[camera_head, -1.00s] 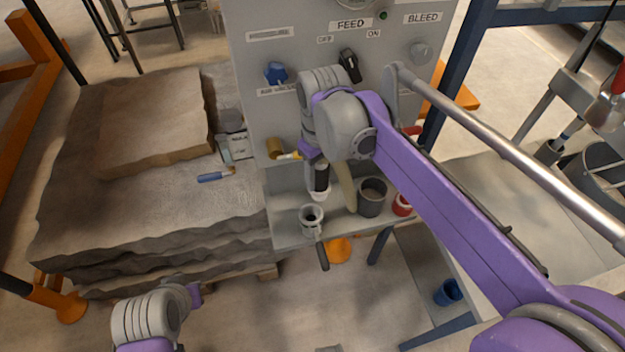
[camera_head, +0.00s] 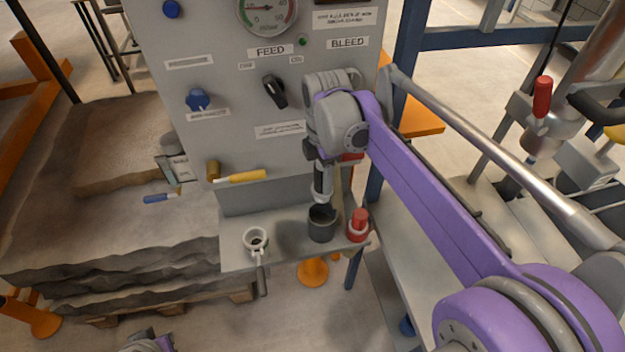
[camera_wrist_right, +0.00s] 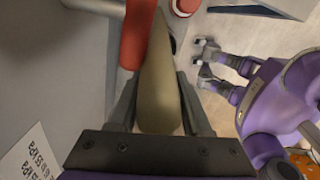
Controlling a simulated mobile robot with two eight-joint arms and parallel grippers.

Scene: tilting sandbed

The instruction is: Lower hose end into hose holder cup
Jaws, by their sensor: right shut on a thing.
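The dark grey cup (camera_head: 321,228) stands on the shelf below the panel. My right gripper (camera_head: 322,170) is above it, pointing down. A hose end (camera_head: 323,190) with a grey body and dark tip hangs below the gripper. Its tip overlaps the cup's mouth; I cannot tell whether it is inside or just above. In the right wrist view, a khaki hose piece (camera_wrist_right: 157,85) lies between the fingers of my right gripper (camera_wrist_right: 158,105), which is shut on it. My left gripper is mostly cut off at the bottom of the head view, with its jaws unclear.
A white ring-shaped holder with a handle (camera_head: 256,241) sits left of the cup. A red bottle-like thing (camera_head: 358,225) stands close on the right. The grey panel (camera_head: 225,100) rises behind. A yellow-handled tool (camera_head: 242,177) is at the panel's lower edge.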

